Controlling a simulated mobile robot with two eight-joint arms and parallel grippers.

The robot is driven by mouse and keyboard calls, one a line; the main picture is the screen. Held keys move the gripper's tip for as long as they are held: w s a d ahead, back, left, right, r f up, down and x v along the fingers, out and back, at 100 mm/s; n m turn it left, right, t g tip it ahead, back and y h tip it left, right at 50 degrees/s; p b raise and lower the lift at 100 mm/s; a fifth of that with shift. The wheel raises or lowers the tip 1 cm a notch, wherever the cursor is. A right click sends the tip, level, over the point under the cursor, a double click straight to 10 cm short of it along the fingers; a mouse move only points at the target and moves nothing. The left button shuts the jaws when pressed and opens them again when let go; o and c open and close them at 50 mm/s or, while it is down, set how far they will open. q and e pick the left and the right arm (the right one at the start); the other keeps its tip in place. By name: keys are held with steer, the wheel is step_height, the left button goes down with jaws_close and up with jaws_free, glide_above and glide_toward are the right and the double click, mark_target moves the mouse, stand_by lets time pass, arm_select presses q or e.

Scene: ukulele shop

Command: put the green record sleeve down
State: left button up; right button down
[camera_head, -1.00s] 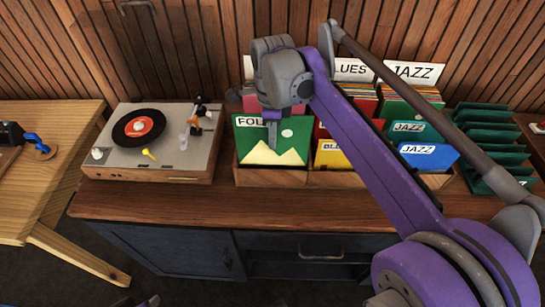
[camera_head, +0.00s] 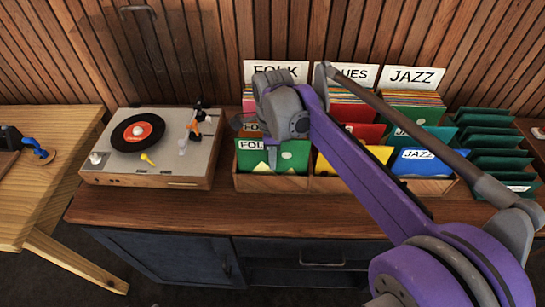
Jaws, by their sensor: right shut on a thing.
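The green record sleeve (camera_head: 293,157) has a white dot, yellow shapes and a FOLK label. It stands in the front of the FOLK compartment of the wooden record bin (camera_head: 275,184), with its lower part behind the bin's front wall. My right gripper (camera_head: 272,157) points down from above and is shut on the sleeve's upper edge. The gripper and wrist hide part of the sleeve and the records behind it. My left gripper is not in view.
Blues and jazz records, including a blue JAZZ sleeve (camera_head: 421,163), fill the compartments to the right. A record player (camera_head: 205,155) stands left of the bin. Dark green racks (camera_head: 500,160) stand at the right. The counter front (camera_head: 200,208) is clear.

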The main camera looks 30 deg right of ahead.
steer(key=shift+f, duration=0.3)
steer(key=c, duration=1)
jaws_free()
steer(key=shift+r, duration=0.1)
step_height(320, 180, up, 13)
steer(key=shift+r+p, duration=0.1)
steer(key=shift+p, duration=0.9)
steer(key=s+a+f+n+t+p, duration=0.1)
steer(key=s+f+n, duration=0.3)
steer(key=n, duration=0.4)
steer(key=s+a+f+n+t+p, duration=0.2)
steer(key=s+f+n, duration=0.3)
steer(key=n, duration=0.3)
steer(key=s+a+f+n+t+p, duration=0.2)
steer(key=s+a+f+n+p, duration=0.1)
steer(key=s+n, duration=0.3)
steer(key=shift+s+a+f+n+p, duration=0.1)
steer(key=shift+a+f+n+p, duration=0.1)
steer(key=shift+f+n, duration=0.3)
steer(key=shift+s+a+f+n+p, duration=0.1)
steer(key=shift+a+f+n, duration=0.1)
steer(key=shift+n, duration=0.5)
